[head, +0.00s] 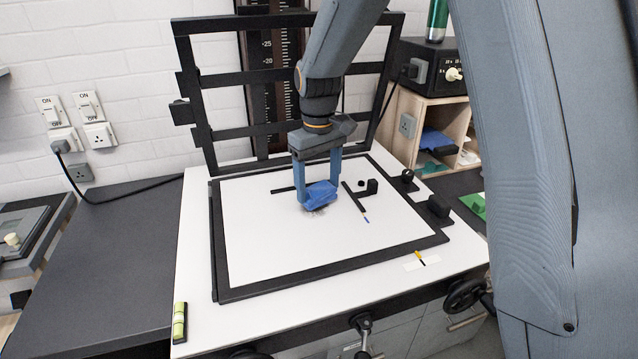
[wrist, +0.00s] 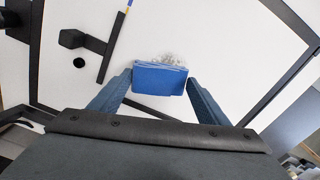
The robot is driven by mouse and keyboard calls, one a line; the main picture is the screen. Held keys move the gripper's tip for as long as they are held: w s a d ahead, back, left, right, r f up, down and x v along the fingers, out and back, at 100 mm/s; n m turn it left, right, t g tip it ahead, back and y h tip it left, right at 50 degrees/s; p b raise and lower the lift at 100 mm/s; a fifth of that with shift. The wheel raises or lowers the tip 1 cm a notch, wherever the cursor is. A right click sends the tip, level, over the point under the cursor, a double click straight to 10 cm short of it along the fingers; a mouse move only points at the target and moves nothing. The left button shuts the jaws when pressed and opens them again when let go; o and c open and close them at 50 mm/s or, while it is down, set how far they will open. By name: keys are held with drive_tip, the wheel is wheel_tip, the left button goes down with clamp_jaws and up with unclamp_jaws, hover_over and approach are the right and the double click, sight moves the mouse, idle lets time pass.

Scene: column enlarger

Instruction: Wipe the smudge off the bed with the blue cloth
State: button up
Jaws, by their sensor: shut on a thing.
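My gripper (head: 320,187) is shut on the blue cloth (head: 319,195), which is folded into a small pad between the fingers. In the wrist view the cloth (wrist: 160,78) sits between the two fingertips. The bed (head: 270,245) is a white board inside a black frame. The smudge (wrist: 172,59) is a greyish patch on the bed, showing just past the cloth's edge in the wrist view. In the head view a trace of it (head: 316,210) shows just below the cloth, which hides part of it. I cannot tell whether the cloth touches the bed.
A black hinged frame (head: 190,85) stands open behind the bed. A black bar with a block (head: 369,187) lies on the bed, right of my gripper. Black knobs (head: 438,206) sit at the right edge. A yellow-green level (head: 179,322) lies front left. The bed's left part is clear.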

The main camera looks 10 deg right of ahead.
drive_tip(key=shift+w, duration=0.1)
idle(0.3)
drive_tip(key=shift+w+a+b, duration=0.1)
drive_tip(key=shift+w+a, duration=0.2)
drive_tip(key=shift+w, duration=0.9)
drive_tip(key=shift+w+a+b, duration=0.15)
drive_tip(key=shift+w+a, duration=0.2)
drive_tip(key=shift+w, duration=0.8)
drive_tip(key=shift+w+a+b, duration=0.1)
drive_tip(key=shift+w+a, duration=0.2)
drive_tip(key=shift+w, duration=0.9)
drive_tip(key=shift+f, duration=0.65)
drive_tip(key=shift+s+d+r+p, duration=0.15)
drive_tip(key=shift+s+p, duration=0.1)
drive_tip(key=shift+s, duration=0.4)
drive_tip(key=shift+s+d+f+p, duration=0.1)
drive_tip(key=shift+s+p, duration=0.1)
drive_tip(key=shift+s, duration=0.4)
drive_tip(key=shift+s+d+r+p, duration=0.15)
drive_tip(key=shift+s+p, duration=0.1)
drive_tip(key=shift+s, duration=0.4)
drive_tip(key=shift+s+d+f, duration=0.1)
drive_tip(key=shift+s+f, duration=0.05)
drive_tip(key=shift+s, duration=0.25)
drive_tip(key=shift+f, duration=0.3)
